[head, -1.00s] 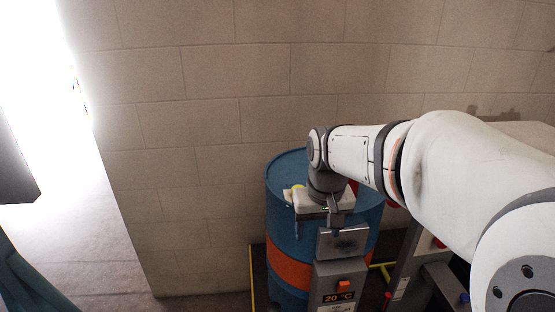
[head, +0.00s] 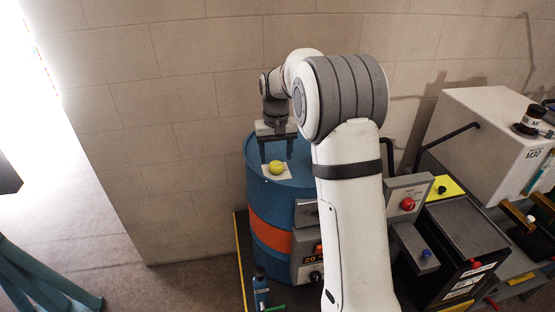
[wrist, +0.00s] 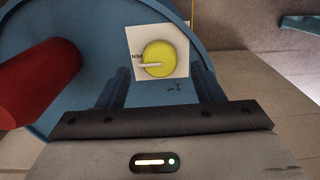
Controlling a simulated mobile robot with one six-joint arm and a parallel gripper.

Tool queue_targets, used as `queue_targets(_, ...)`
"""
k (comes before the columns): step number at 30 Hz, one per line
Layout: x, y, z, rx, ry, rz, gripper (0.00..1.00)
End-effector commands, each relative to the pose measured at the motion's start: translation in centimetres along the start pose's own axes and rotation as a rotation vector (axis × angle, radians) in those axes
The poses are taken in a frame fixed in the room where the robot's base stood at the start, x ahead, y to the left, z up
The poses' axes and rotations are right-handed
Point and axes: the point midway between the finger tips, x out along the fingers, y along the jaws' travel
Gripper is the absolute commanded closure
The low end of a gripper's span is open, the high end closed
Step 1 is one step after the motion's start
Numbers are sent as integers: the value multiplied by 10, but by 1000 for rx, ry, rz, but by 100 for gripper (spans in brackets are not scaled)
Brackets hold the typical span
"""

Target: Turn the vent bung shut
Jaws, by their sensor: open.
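The vent bung (head: 277,167) is a round yellow cap on a white square plate on top of the blue drum (head: 262,190). In the wrist view the bung (wrist: 160,62) carries a white pointer (wrist: 149,66) aimed left, towards small dark lettering too small to read surely. My gripper (head: 276,156) points down over the drum top, behind the bung in the head view. In the wrist view my gripper (wrist: 160,82) is open, its two fingers apart with nothing between them. The bung lies just beyond the fingertips; I see no contact.
A thick red cylinder (wrist: 42,80) stands over the drum at the left of the wrist view. A grey box with a red button (head: 408,203) and a black unit (head: 462,240) stand right of my arm. A small bottle (head: 261,288) stands before the drum. Brick wall lies behind.

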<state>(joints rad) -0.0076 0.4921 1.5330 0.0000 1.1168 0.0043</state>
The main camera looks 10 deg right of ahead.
Motion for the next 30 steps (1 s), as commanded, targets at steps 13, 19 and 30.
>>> queue_targets(13, 34, 1, 0, 1, 0, 0, 39)
queue_targets(19, 34, 1, 0, 1, 0, 0, 45)
queue_targets(30, 33, 1, 0, 2, 0, 0, 75)
